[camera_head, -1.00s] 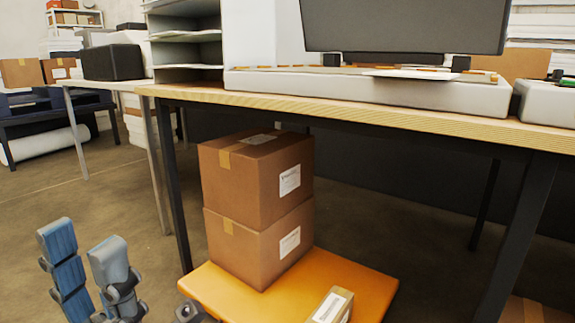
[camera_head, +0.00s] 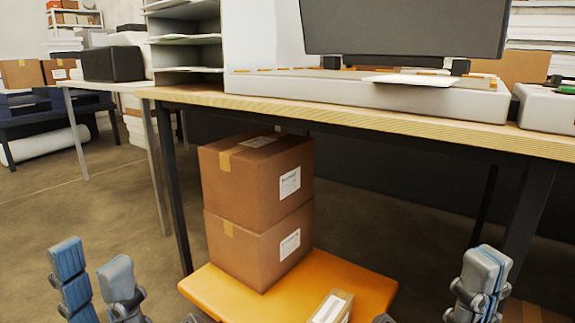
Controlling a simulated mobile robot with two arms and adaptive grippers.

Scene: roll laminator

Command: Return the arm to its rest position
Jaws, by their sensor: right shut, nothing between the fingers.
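My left gripper (camera_head: 93,262) is at the bottom left, its two fingers pointing up with a gap between them, open and empty. My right gripper (camera_head: 486,258) is at the bottom right, below the table edge, with its fingers together and nothing seen in them. Both are in front of the table and apart from it. The laminator's pale base (camera_head: 340,92) stands on the wooden table (camera_head: 300,107), with a dark panel (camera_head: 400,28) above it. A white sheet (camera_head: 410,80) lies over the base's front edge.
Two stacked cardboard boxes (camera_head: 255,180) and a smaller box (camera_head: 330,306) are on an orange platform (camera_head: 225,293) under the table. A dark table leg (camera_head: 528,210) is behind my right gripper. Open floor (camera_head: 80,205) lies at the left.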

